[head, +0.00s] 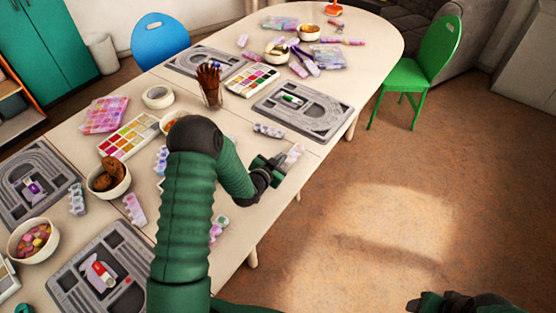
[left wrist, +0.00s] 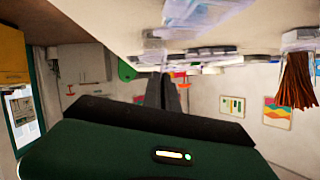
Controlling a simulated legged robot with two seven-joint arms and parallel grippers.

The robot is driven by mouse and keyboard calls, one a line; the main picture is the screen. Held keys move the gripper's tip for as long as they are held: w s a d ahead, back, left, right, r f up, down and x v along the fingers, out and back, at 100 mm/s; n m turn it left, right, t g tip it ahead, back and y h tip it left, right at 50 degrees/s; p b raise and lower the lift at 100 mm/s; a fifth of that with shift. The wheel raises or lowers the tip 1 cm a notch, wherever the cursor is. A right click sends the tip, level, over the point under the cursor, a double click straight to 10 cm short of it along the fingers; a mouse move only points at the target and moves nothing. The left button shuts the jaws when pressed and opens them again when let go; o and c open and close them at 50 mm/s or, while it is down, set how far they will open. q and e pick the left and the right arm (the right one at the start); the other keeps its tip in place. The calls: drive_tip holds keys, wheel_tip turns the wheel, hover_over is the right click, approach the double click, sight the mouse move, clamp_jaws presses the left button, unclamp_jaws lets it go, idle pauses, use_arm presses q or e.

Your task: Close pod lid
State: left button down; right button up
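A pale, translucent pod (head: 292,157) lies near the table's right edge, just beyond my left gripper (head: 268,163). I cannot tell whether they touch, or how its lid stands. In the left wrist view, a pale translucent pod (left wrist: 200,14) shows at the top, near the dark fingers (left wrist: 168,92). The fingers look close together, but their gap is unclear. Another pod (head: 268,130) lies beyond, by the grey bead board. My right gripper (head: 440,302) is over the floor at the bottom right, partly cut off, away from the table.
Grey bead boards (head: 330,133), a palette of coloured beads (head: 252,79), and a glass holding a brown tassel (head: 211,92) stand on the table. More pods (head: 135,209) and bowls lie at the left. A green chair (head: 418,75) stands right of the table; the floor there is free.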

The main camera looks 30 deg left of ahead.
use_arm(q)
drive_tip(key=shift+d+f+m+y+b, duration=0.3)
drive_tip(key=shift+d+m+y+b, duration=0.35)
drive_tip(key=shift+m+b, duration=0.35)
drive_tip(key=c, duration=1.6)
unclamp_jaws()
drive_tip(key=shift+c, duration=0.2)
drive_tip(key=shift+s, duration=0.2)
drive_tip(key=p+v, duration=0.6)
drive_tip(key=v, duration=1)
drive_tip(key=shift+s+f+p, duration=0.15)
drive_tip(key=shift+s+p, duration=0.15)
drive_tip(key=shift+p, duration=0.1)
